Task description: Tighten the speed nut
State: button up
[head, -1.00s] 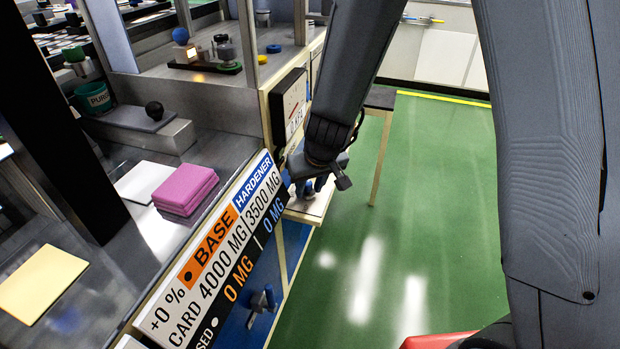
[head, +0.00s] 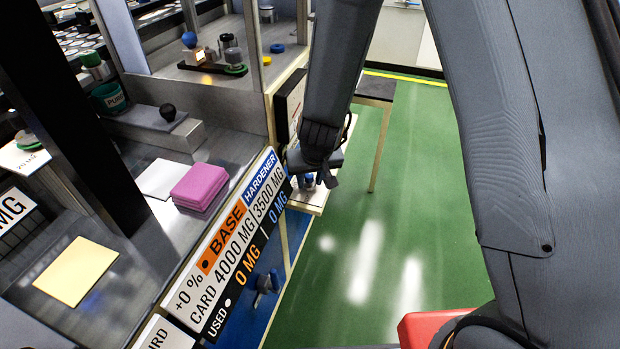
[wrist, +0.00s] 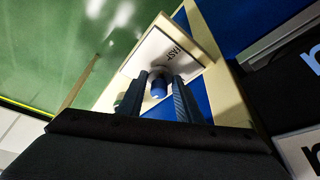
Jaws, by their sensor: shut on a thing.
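My gripper (head: 318,180) is low at the right end of the bench, over a small pale shelf (head: 318,206). In the wrist view its two dark ridged fingers (wrist: 160,92) stand on either side of a small blue cylindrical piece (wrist: 158,86), which I take to be the speed nut. The gripper is shut on this piece. Behind it is a white plate (wrist: 172,48) with lettering that seems to read FAST. In the head view the gripper and wrist cover most of the nut, and its thread cannot be seen.
A dose sign (head: 238,240) runs along the bench's front. Below it a dark blue knob (head: 268,282) sticks out from the blue panel. A pink block (head: 200,186) and a yellow card (head: 76,270) lie on the bench. Green floor (head: 400,190) to the right is open.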

jog(key=shift+w+r, duration=0.1)
jog(key=o, duration=1.1)
jog(key=shift+c, duration=0.2)
jog(key=p+v, duration=0.5)
jog(key=v, duration=0.2)
jog(key=shift+s+r, duration=0.3)
